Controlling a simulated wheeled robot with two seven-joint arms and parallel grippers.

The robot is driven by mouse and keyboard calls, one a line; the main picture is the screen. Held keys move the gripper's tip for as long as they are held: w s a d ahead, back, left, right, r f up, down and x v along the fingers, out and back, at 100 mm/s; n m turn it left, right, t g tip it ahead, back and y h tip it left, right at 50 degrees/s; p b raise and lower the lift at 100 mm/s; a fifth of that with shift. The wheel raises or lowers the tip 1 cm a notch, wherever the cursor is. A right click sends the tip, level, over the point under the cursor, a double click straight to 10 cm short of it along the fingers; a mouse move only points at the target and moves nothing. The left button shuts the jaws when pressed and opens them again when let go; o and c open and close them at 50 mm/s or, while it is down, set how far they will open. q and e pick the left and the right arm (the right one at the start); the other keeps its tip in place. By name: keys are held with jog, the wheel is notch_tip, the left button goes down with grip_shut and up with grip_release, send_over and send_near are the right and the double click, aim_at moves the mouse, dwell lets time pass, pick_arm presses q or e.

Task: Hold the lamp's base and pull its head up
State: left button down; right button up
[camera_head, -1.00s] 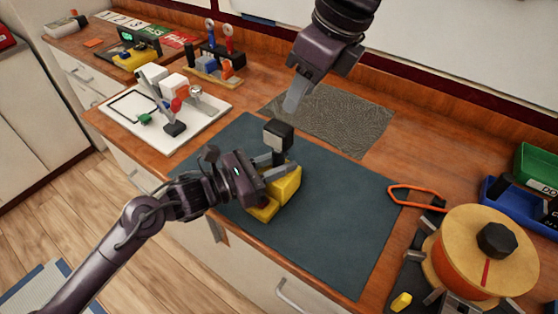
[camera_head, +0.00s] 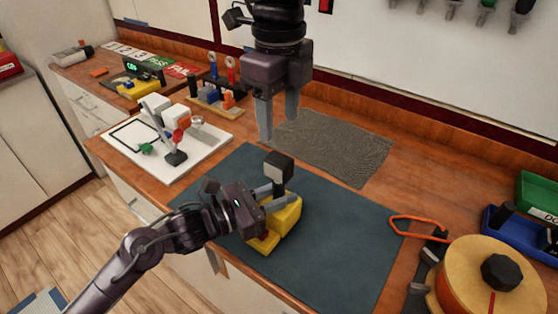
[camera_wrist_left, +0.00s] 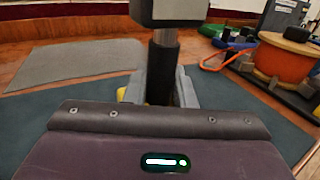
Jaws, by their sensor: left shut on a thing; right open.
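The lamp stands on the dark mat (camera_head: 340,230). It has a yellow base (camera_head: 285,219) and a dark block-shaped head (camera_head: 278,167), with a pale lower part. In the left wrist view the head (camera_wrist_left: 170,10) sits on a short metal post with a black sleeve (camera_wrist_left: 161,75). My right gripper (camera_head: 279,128) is open and empty, fingers pointing down, above and apart from the head.
A grey textured mat (camera_head: 335,147) lies behind the dark mat. An orange-handled tool (camera_head: 418,222) and a large orange reel (camera_head: 490,280) are at the right. A white tray (camera_head: 205,138) with parts is at the left. Blue and green bins stand at the far right.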

aim_at(279, 157)
notch_tip(279, 157, down, 10)
jog(key=shift+f, duration=0.25)
jog(key=shift+r, duration=0.1)
grip_shut()
dwell(0.3)
